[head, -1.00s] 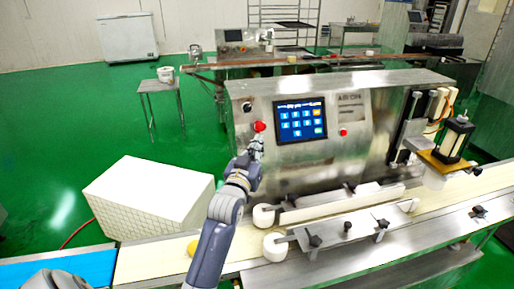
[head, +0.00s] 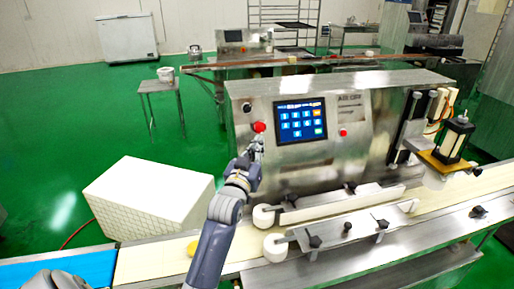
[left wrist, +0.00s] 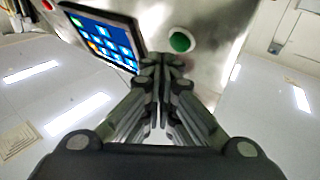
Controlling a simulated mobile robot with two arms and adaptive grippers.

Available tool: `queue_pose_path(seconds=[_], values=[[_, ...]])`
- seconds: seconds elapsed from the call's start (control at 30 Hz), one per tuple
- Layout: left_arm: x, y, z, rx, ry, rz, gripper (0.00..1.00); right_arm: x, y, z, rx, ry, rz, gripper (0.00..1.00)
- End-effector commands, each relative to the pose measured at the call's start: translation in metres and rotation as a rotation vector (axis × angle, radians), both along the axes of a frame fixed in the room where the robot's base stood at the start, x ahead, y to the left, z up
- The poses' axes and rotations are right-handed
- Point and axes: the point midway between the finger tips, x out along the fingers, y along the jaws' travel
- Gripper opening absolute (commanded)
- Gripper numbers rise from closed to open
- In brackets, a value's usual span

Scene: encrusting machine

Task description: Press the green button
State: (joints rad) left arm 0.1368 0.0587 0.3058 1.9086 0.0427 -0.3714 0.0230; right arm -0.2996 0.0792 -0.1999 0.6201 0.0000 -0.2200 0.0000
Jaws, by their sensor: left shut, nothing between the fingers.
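The green button (left wrist: 181,40) shows in the left wrist view as a round green disc in a pale ring on the metal machine panel. It lies just beyond and slightly right of the fingertips of my left gripper (left wrist: 161,62). The fingers are shut and empty. A small gap shows in the picture between tips and button; I cannot tell the depth. In the head view my left gripper (head: 255,148) is in front of the machine (head: 370,105), just below a red button (head: 259,127). The green button is not discernible there. My right gripper is not in view.
A touch screen (head: 301,121) is right of the red button, with a black knob (head: 247,107) above that button. Another red button (head: 343,132) sits farther right. The conveyor belt (head: 150,265) runs below, and a white crate (head: 150,197) stands at left.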

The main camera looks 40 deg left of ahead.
Motion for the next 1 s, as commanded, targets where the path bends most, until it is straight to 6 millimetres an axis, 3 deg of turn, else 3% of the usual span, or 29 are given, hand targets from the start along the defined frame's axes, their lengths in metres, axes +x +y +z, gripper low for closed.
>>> queue_pose_path(seconds=[1.0], values=[[0.007,0.0082,-0.0054,0.0,0.0,0.0,0.0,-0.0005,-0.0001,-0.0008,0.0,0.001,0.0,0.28]])
